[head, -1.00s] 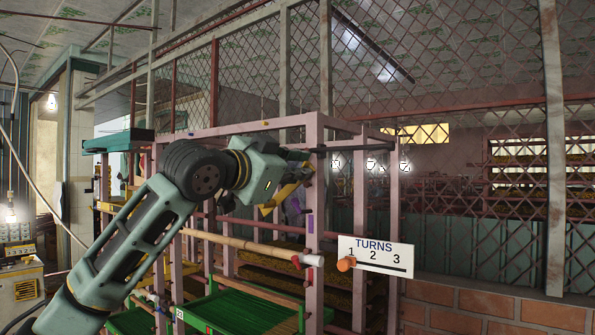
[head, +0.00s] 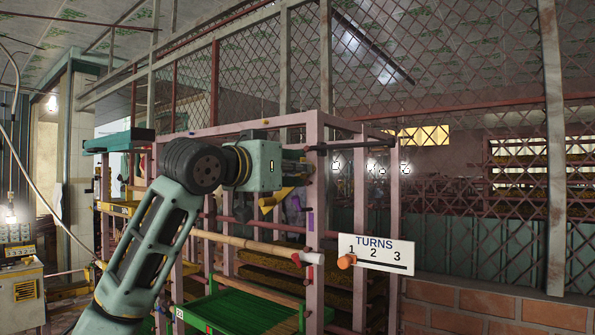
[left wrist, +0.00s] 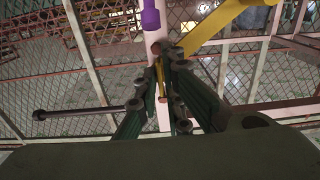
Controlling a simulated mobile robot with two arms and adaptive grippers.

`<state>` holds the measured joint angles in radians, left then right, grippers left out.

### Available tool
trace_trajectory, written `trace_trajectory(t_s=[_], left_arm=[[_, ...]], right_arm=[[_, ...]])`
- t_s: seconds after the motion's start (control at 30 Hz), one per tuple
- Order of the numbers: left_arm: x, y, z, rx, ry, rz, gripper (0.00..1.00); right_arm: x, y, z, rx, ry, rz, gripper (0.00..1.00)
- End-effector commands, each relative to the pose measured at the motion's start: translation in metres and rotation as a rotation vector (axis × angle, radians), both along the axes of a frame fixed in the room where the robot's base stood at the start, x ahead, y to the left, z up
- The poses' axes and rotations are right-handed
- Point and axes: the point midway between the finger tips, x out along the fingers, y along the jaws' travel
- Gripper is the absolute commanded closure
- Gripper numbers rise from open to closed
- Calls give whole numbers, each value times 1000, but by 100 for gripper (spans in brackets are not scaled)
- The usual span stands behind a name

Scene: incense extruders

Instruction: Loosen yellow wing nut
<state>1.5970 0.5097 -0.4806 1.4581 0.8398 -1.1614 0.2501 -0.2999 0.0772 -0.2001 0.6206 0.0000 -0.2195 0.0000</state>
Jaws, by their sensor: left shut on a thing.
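My left gripper (head: 298,168) is at the front pink post of the rack in the head view, its body level and facing right. In the left wrist view its dark fingers (left wrist: 164,62) close together on a slim yellow piece (left wrist: 162,82), which looks like the yellow wing nut. The fingers hide most of the nut, and its thread cannot be seen. A TURNS sign (head: 376,254) marked 1, 2, 3 shows an orange marker (head: 346,262) under the 1. My right gripper is not in view.
The pink post (head: 315,215) carries a purple band (left wrist: 151,18). A larger yellow bracket (left wrist: 215,25) is close to the fingers. A bamboo pole (head: 250,245) and a green tray (head: 235,312) lie below. Wire mesh stands behind.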

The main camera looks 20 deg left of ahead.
Motion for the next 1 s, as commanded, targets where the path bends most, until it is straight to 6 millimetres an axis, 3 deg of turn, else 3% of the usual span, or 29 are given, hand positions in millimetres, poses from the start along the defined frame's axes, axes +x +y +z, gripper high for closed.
trace_trajectory(t_s=[0.3, 0.8, 0.83, 1.0], left_arm=[[-1, 1, 2, -112, 34, 1, 100], [-1, 1, 3, -130, 40, 1, 100], [-1, 1, 3, -131, 39, 1, 91], [-1, 1, 2, -130, 42, 1, 76]], right_arm=[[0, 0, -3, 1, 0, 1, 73], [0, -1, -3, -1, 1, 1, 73], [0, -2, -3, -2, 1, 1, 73], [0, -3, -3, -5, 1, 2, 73]])
